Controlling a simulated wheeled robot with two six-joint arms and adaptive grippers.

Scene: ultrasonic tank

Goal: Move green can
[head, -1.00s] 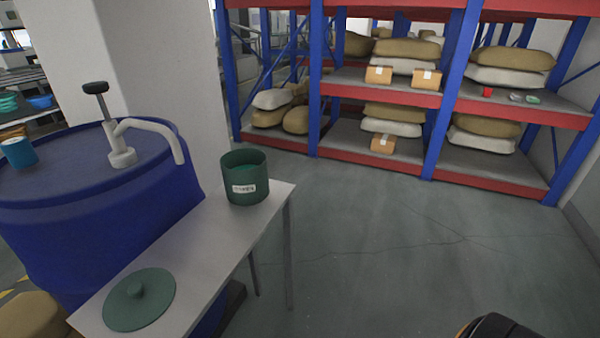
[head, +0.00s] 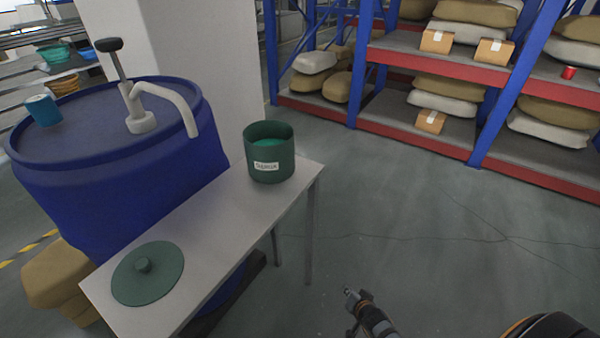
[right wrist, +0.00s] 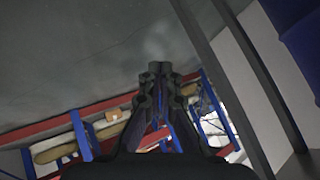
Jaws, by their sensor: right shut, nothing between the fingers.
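The green can (head: 269,151) stands upright and open on the far end of a narrow light table, with a white label on its front and green contents inside. Its round green lid (head: 148,273) with a knob lies flat on the near end of the table. My right gripper (head: 350,294) is low at the bottom of the head view, over the floor, right of the table and apart from the can. In the right wrist view its fingers (right wrist: 160,68) are together and empty. My left gripper is not in view.
The narrow table (head: 215,235) stands beside a large blue barrel (head: 120,190) with a pump (head: 140,120) and a small blue can (head: 43,110) on top. Blue and red shelves (head: 440,65) with sacks and boxes stand behind. The floor (head: 420,220) right of the table is clear.

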